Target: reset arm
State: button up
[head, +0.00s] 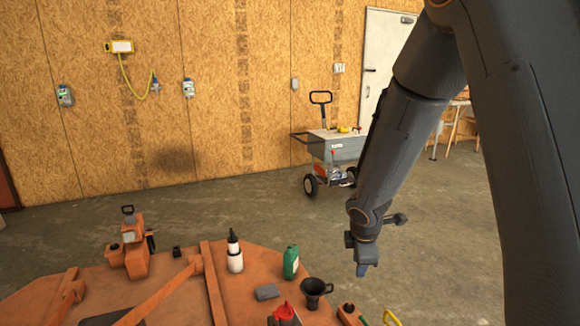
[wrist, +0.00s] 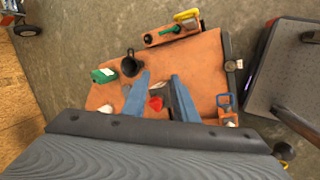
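My gripper (head: 362,268) hangs at the right in the head view, above and beyond the right side of an orange work surface (head: 180,290). In the wrist view its two blue fingers (wrist: 160,97) stand well apart. A red object (wrist: 155,103) shows between them, lower down on the orange surface; it also shows at the bottom edge of the head view (head: 285,314). I see nothing held. My arm comes down from the upper right in the head view.
On the orange surface stand a white bottle (head: 235,258), a green bottle (head: 291,263), a black funnel (head: 315,290) and a grey block (head: 267,292). An orange holder (wrist: 160,37) has a yellow-handled tool (wrist: 187,16). A wheeled cart (head: 335,150) stands behind on open concrete floor.

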jog(key=s+r+m+g, duration=0.2)
jog(key=s+r+m, duration=0.2)
jog(key=s+m, duration=0.4)
jog(key=s+r+m+g+y+p, duration=0.1)
jog(key=s+r+m, duration=0.3)
jog(key=s+m, duration=0.5)
jog(key=s+g, duration=0.1)
jog(key=s, duration=0.7)
jog(key=shift+d+m, duration=0.2)
jog(key=shift+m, duration=0.1)
jog(key=shift+r, duration=0.1)
